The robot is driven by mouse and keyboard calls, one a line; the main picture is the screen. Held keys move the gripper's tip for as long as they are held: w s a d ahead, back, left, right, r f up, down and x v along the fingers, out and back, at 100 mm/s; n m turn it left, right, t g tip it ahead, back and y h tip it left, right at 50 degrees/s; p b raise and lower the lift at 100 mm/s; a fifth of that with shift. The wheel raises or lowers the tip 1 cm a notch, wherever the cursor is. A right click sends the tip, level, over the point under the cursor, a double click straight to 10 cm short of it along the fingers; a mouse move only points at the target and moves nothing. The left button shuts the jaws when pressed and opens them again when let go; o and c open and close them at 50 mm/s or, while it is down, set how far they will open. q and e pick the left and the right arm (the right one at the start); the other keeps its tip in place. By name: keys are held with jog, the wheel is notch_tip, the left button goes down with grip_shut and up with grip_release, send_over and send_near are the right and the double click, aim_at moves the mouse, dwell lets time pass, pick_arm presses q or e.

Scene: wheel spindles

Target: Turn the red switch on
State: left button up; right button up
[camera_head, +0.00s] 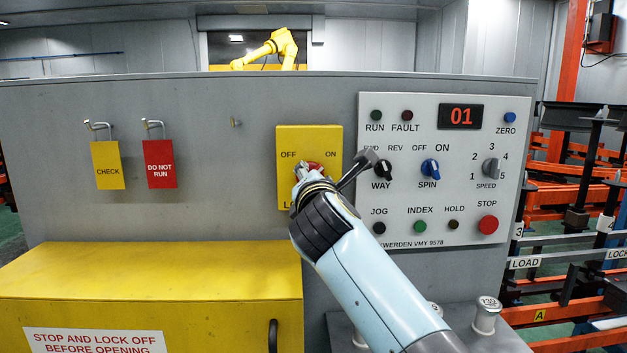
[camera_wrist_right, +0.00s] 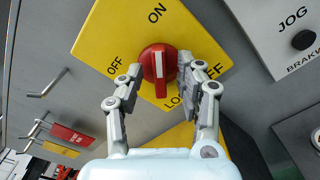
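The red switch (camera_head: 315,167) is on a yellow plate (camera_head: 289,140) marked OFF and ON, on the grey panel. In the head view my right gripper (camera_head: 321,174) covers part of the plate and switch. My left gripper is out of view.
A white control box (camera_head: 449,110) with knobs, buttons and a red 01 display is right of the plate. CHECK (camera_head: 107,165) and DO NOT RUN (camera_head: 160,164) tags hang on hooks at left. A yellow cabinet (camera_head: 150,280) juts out below, at lower left.

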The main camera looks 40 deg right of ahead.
jog(key=v, duration=0.7)
jog(key=shift+s, duration=0.25)
jog(key=shift+a, duration=0.1)
